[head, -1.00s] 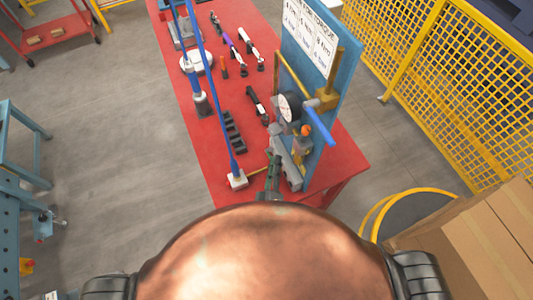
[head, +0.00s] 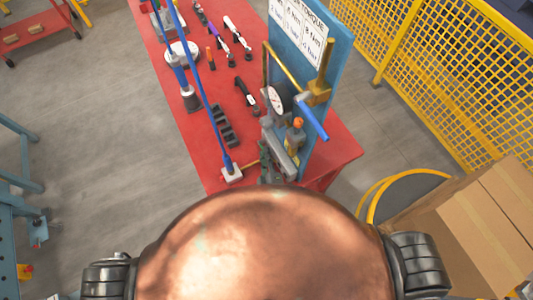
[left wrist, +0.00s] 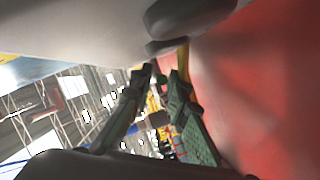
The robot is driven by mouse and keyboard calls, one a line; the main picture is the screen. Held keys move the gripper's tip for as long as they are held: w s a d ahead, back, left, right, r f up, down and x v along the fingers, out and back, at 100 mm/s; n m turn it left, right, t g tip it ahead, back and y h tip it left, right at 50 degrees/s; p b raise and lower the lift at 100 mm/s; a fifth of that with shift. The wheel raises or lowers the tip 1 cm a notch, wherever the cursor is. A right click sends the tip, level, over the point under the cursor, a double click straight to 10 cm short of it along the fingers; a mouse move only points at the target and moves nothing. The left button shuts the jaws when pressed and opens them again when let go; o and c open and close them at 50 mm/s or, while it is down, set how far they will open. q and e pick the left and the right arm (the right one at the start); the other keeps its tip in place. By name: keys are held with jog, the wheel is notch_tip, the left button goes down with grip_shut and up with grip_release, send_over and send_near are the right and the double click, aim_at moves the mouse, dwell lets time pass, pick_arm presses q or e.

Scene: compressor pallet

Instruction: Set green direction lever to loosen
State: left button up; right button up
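My left gripper (head: 272,172) is at the near end of the red table, close against the grey fixture at the foot of the blue panel; my copper-coloured body hides the arm behind it. In the left wrist view its two dark green fingers (left wrist: 162,77) stand apart with a gap between the tips. My right gripper is not in view.
The blue panel (head: 333,75) carries a gauge (head: 274,100) and a blue handle (head: 313,121). Yellow fencing (head: 440,80) and cardboard boxes (head: 490,220) stand right.

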pick_arm(q)
jog(key=shift+w, duration=0.2)
jog(key=shift+c, duration=0.3)
grip_shut()
